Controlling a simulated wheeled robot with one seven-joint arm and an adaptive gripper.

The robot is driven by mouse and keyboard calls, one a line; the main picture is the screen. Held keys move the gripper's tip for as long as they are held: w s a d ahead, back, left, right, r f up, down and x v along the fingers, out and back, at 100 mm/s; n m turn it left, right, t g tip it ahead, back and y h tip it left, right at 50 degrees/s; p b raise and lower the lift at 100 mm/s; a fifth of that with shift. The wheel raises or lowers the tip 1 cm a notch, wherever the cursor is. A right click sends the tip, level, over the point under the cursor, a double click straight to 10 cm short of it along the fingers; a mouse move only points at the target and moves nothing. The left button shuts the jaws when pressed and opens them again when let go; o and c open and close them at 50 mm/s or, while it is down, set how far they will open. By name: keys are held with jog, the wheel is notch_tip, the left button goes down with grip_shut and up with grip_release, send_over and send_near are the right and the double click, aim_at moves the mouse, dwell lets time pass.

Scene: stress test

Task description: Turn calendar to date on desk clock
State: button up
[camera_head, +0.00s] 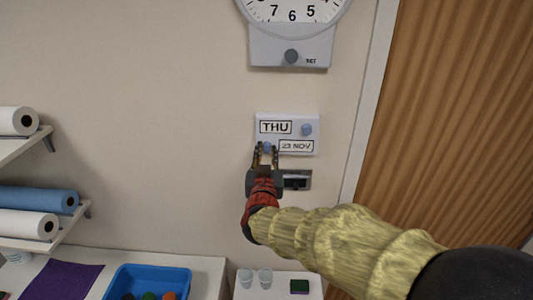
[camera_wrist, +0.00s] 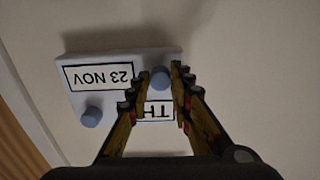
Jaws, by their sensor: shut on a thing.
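The wall calendar (camera_head: 288,120) is a white panel with "THU" in its upper window and "23 NOV" in its lower window. One blue-grey knob (camera_head: 306,130) is right of "THU"; another, the date knob (camera_wrist: 159,79), is left of "23 NOV". My gripper (camera_head: 266,150) is shut on the date knob, one finger on each side. The wrist view shows the calendar (camera_wrist: 120,62) upside down, with the fingers partly covering "THU". A small dark and green item (camera_head: 299,287) on the lower right surface may be the desk clock; its face is too small to read.
A round wall clock (camera_head: 291,45) with a "SET" knob hangs above. A wooden door (camera_head: 450,110) is at right.

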grip_shut()
jog(key=shift+f+m+b, duration=0.1)
jog(key=shift+m+b, duration=0.2)
jog(key=shift+b, duration=0.3)
jog(key=m+b, duration=0.3)
jog(key=b, duration=0.2)
jog(key=shift+f+m, duration=0.15)
jog(key=shift+m, duration=0.25)
jog(key=m+b, duration=0.3)
jog(key=b, duration=0.1)
jog(key=shift+a+m+b, duration=0.1)
jog(key=shift+m+b, duration=0.2)
jog(key=m+b, duration=0.3)
jog(key=shift+m+b, duration=0.3)
jog(key=m+b, duration=0.5)
jog(key=m, duration=0.1)
jog(key=shift+b, duration=0.35)
jog(key=m+b, duration=0.1)
jog(key=m, duration=0.1)
jog(key=m+b, duration=0.1)
jog(key=m, duration=0.1)
jog(key=m+b, duration=0.2)
jog(key=shift+r, duration=0.25)
